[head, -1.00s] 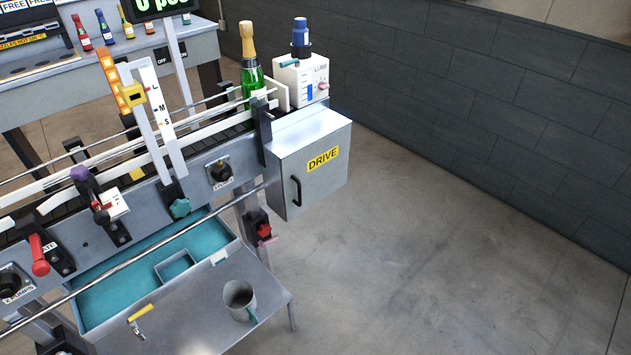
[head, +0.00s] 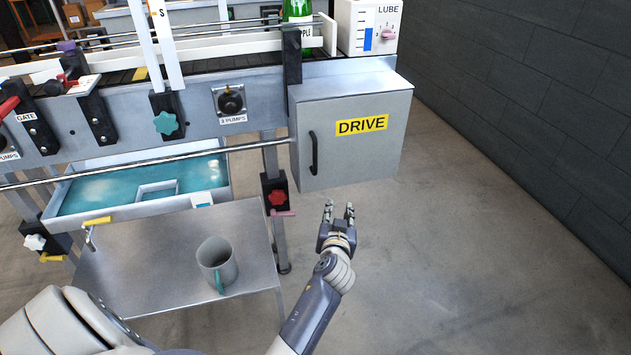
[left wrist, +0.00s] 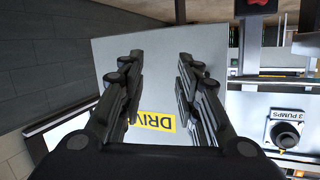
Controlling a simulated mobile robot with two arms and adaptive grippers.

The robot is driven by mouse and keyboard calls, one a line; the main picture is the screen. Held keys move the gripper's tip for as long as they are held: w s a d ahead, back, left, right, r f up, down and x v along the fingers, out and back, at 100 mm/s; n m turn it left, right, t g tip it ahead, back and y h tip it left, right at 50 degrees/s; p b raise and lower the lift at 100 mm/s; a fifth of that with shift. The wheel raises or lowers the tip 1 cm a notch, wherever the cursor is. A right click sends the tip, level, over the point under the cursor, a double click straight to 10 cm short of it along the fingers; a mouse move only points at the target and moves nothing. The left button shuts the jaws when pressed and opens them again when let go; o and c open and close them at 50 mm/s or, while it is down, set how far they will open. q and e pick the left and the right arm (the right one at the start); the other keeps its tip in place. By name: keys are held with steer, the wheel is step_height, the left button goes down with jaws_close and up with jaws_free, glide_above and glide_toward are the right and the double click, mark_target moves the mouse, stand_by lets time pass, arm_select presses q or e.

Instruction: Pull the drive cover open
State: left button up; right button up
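The drive cover (head: 352,158) is a grey metal box door with a yellow DRIVE label, and it is shut. Its black vertical handle (head: 313,153) is at the door's left side in the head view. My left gripper (head: 339,208) is just below the box in the head view, fingers up, open and empty, apart from the handle. In the left wrist view my left gripper (left wrist: 156,85) has its two fingers spread, with the cover (left wrist: 155,60) and its DRIVE label beyond them. The handle cannot be made out there. My right gripper is in neither view.
A steel table (head: 180,250) with a grey mug (head: 217,262) stands below the conveyor. A long steel rail (head: 150,163) runs in front of the conveyor to near the handle. A red-knobbed leg clamp (head: 277,197) is left of my gripper. The floor at right is clear.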

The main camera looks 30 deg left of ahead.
mark_target(315, 158)
arm_select(q)
steer(key=a+r+n+y+b, duration=0.4)
steer(key=a+r, duration=0.2)
steer(key=r, duration=0.3)
steer(key=shift+t, duration=0.4)
steer(key=x, duration=0.9)
steer(key=shift+w+a+r, duration=0.15)
steer(key=shift+a+r, duration=0.05)
steer(key=shift+a, duration=0.2)
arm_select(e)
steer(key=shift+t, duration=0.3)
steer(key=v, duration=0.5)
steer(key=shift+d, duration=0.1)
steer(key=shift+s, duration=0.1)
arm_select(q)
jaws_close()
